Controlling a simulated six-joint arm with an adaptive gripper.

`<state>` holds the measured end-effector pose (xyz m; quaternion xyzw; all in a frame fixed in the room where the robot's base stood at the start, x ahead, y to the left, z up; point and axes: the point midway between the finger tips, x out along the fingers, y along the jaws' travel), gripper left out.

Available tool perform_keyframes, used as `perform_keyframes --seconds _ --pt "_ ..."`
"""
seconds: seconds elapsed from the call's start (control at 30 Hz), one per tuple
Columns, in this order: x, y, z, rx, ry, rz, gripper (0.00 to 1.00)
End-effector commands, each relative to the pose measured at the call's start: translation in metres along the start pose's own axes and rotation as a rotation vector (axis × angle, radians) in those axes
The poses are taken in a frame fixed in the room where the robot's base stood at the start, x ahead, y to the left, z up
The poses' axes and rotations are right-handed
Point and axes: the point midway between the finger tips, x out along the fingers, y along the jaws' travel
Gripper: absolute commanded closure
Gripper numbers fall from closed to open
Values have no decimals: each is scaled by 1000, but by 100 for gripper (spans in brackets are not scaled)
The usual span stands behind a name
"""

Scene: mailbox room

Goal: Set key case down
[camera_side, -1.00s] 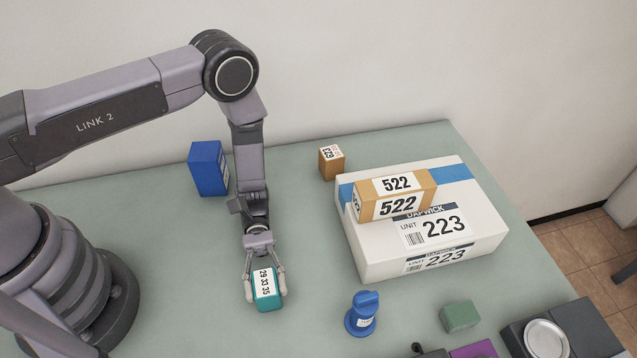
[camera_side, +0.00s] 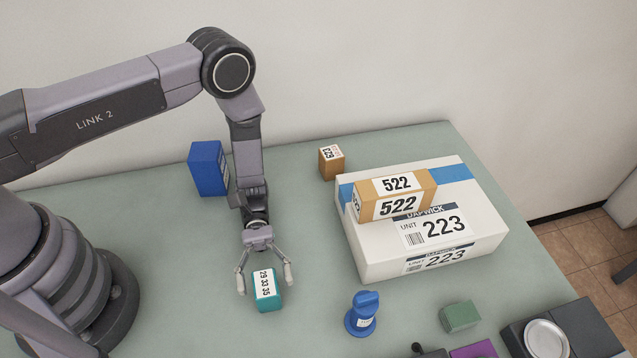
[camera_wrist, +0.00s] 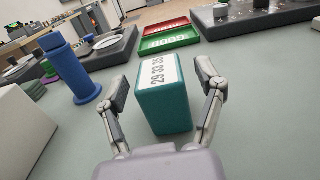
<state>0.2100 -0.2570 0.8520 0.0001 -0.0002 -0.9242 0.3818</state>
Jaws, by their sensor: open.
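The key case looks to be the teal box (camera_side: 268,305) with a white label of black numbers. It rests on the grey-green table in the side view, left of the blue stamp-like object. It also shows in the wrist view (camera_wrist: 164,108), upright between the fingers. My gripper (camera_side: 266,286) is open around the teal box, with a finger on either side. In the wrist view my gripper (camera_wrist: 161,88) shows a gap between each finger and the box.
A large white parcel (camera_side: 375,262) with an orange box (camera_side: 395,196) on top stands to the right. A blue stamp-like object (camera_side: 362,315) is nearer. A blue box (camera_side: 207,168) and a small orange box (camera_side: 331,163) stand at the back. A green block (camera_side: 460,317) lies right.

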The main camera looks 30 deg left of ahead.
Motion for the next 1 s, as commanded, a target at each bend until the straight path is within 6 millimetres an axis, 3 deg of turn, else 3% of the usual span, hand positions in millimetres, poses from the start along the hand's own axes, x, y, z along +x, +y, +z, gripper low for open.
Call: perform_keyframes --seconds 0.4,0.67,0.77,1.0 --pt "-88 0 0 3 1 4 31" --pt "-113 2 6 11 16 -5 31" --pt "-123 6 28 48 76 -28 31" --pt "-159 2 143 236 411 -144 31"
